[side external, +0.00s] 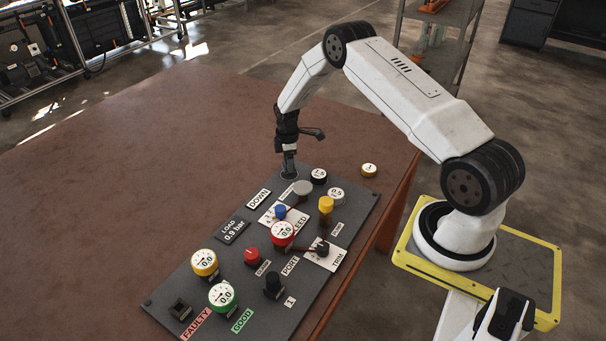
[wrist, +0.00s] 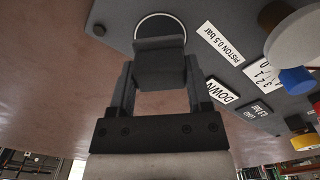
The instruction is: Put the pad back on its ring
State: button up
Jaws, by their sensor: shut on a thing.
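My gripper (side external: 289,153) is over the far end of the dark panel, pointing down. In the wrist view its two fingers (wrist: 160,78) are shut on a dark grey block-like pad (wrist: 158,62). A thin pale ring (wrist: 160,13) is marked on the panel just beyond the pad, and the pad covers part of it. I cannot tell whether the pad touches the panel.
The panel (side external: 165,290) carries gauges, knobs and labels. A grey round knob (side external: 303,187) and a black-sided gauge (side external: 318,176) stand close to the gripper. The table's left side is clear.

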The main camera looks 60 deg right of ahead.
jog(key=shift+f, duration=1.05)
jog(key=shift+f, duration=0.15)
jog(key=o, duration=1.2)
jog(key=shift+r, duration=6.15)
jog(key=shift+a, duration=0.1)
